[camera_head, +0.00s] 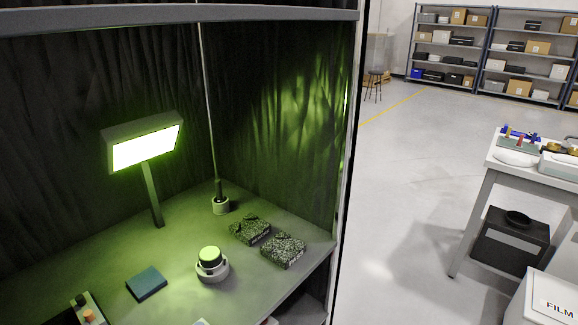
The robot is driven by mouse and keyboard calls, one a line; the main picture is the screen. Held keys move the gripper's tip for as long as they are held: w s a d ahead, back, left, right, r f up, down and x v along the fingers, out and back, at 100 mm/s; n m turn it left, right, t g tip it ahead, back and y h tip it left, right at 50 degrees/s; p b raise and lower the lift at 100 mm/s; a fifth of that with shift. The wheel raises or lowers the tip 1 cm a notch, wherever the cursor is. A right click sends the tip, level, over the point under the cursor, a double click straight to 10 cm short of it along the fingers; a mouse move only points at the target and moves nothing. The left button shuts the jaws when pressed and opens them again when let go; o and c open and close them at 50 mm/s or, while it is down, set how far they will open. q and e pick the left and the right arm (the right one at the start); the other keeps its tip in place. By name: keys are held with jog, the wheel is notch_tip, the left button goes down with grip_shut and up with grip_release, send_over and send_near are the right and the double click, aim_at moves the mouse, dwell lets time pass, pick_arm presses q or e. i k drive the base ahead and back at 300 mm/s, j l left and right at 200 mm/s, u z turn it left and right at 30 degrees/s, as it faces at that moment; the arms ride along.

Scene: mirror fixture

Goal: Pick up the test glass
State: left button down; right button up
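A short dark cylinder with a bright green-lit round top (209,254) sits in a pale ring-shaped holder (213,274) on the booth's bench. It may be the test glass, but I cannot tell for sure. No other clear glass piece can be made out. Neither of my grippers is in view.
A bright green lamp panel (147,145) stands on a post at the back left. A dark blue box (147,283), two speckled blocks (283,251) and a thin rod in a round base (220,205) share the bench (185,240). Dark curtains enclose it. A side table (492,168) stands right.

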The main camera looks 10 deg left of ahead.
aim_at(210, 255)
jog(key=i+l+u, duration=0.1)
jog(key=u, duration=0.95)
